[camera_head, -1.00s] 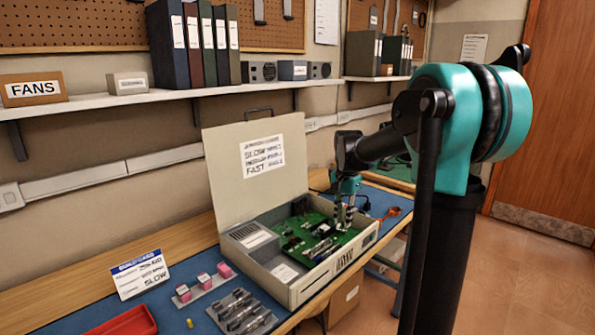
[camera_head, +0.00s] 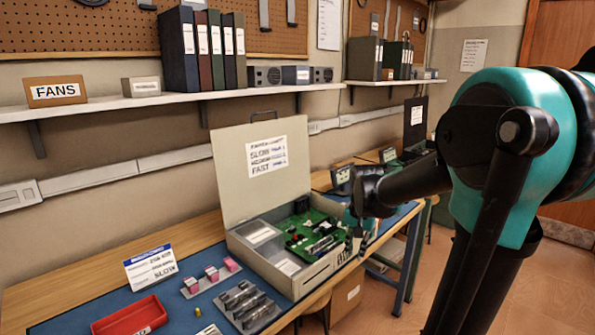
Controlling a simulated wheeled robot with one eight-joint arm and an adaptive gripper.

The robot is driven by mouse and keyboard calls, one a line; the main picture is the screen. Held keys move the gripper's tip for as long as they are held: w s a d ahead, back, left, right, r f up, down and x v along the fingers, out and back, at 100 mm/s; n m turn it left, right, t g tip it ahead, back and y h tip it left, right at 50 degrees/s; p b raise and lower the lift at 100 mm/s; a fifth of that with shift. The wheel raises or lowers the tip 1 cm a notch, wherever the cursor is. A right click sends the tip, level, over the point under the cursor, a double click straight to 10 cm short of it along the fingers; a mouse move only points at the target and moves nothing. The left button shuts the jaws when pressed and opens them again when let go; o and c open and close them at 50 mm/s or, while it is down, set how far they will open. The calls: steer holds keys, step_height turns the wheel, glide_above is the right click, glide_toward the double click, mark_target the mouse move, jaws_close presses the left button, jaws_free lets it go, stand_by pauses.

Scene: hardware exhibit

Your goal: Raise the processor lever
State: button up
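An open beige computer case (camera_head: 272,274) stands on the blue bench mat with its lid (camera_head: 232,172) raised. A green circuit board (camera_head: 300,229) lies inside it. The processor lever is too small to make out on the board. My gripper (camera_head: 358,232) is at the case's right edge, beside the board, small and partly hidden by my arm. I cannot tell whether its fingers are open or shut.
A red tray (camera_head: 128,318), a grey tray with dark modules (camera_head: 247,305), a strip with pink blocks (camera_head: 209,279) and a sign card (camera_head: 151,267) stand left of the case. A shelf with binders (camera_head: 203,50) hangs above.

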steer(key=s+d+f+n+t, duration=0.1)
steer(key=s+f+n, duration=0.1)
steer(key=s+f, duration=0.3)
steer(key=s+d+f+n+t, duration=0.1)
steer(key=s+f+n, duration=0.2)
steer(key=s, duration=0.7)
steer(key=shift+s+f+n+t, duration=0.2)
steer(key=shift+f+n+t, duration=0.1)
steer(key=shift+f, duration=0.6)
